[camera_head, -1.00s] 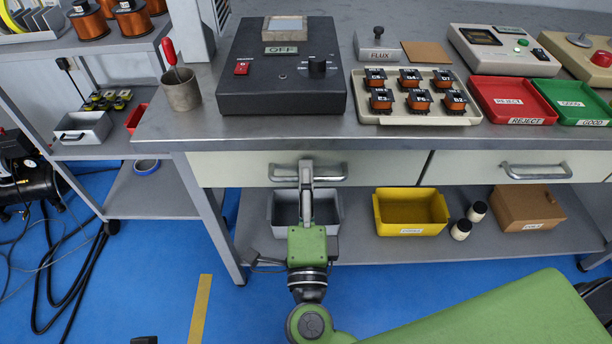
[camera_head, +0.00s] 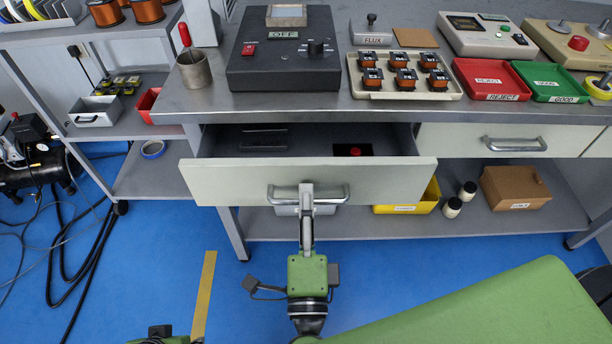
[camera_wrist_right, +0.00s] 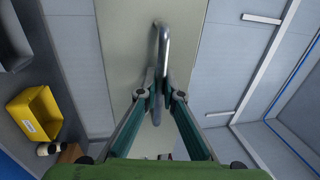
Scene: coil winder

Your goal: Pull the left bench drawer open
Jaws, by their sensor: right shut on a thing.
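The left bench drawer (camera_head: 225,184) stands pulled out from under the bench top, with its pale front toward me and its inside in view. Its metal bar handle (camera_head: 335,194) runs across the front. My right gripper (camera_head: 306,190) is shut on the middle of this handle. The right wrist view also shows the handle (camera_wrist_right: 163,45) between the closed fingers (camera_wrist_right: 158,92), against the drawer front (camera_wrist_right: 125,65). Inside the drawer are a dark flat item (camera_head: 264,140) and a small red item (camera_head: 355,151). The fingers of my left gripper are not in view.
The right bench drawer (camera_head: 460,138) is closed. A yellow bin (camera_head: 410,205) and a brown box (camera_head: 515,187) stand on the lower shelf. A black device (camera_head: 283,70) and a tray of coils (camera_head: 405,90) stand on the bench (camera_head: 215,105). Blue floor is clear in front.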

